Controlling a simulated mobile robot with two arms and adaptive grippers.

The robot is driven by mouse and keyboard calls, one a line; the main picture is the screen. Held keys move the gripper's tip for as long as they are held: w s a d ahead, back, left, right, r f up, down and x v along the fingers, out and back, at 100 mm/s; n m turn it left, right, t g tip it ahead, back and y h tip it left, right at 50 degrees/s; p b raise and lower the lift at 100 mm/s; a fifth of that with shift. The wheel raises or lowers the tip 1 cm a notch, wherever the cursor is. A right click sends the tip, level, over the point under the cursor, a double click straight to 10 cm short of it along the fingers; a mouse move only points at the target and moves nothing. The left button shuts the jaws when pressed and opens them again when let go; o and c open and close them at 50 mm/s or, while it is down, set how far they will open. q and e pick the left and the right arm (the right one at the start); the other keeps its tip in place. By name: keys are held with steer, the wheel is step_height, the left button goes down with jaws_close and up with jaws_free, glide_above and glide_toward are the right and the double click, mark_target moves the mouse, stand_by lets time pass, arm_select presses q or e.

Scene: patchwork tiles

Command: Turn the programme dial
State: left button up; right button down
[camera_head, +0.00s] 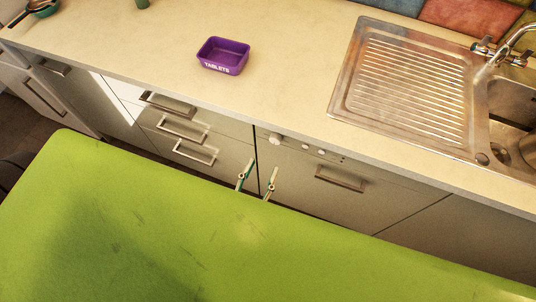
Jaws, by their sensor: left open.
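The programme dial (275,139) is a small round pale knob at the left end of the control strip of a built-in appliance (300,175) under the worktop. My left gripper (262,168) shows only its two fingers, pointing up the picture in front of the appliance. The fingers are apart with nothing between them. Their tips appear a little below the dial in the picture and apart from it. The rest of the left gripper and its arm are hidden. My right gripper is not in view.
Smaller knobs or buttons (306,147) and a bar handle (340,179) are right of the dial. Drawers with handles (182,129) are to its left. The worktop (283,95) above holds a purple tub (223,56) and a steel sink with drainer (410,85).

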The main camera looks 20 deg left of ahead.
arm_select(q)
steer(key=shift+s, duration=1.6)
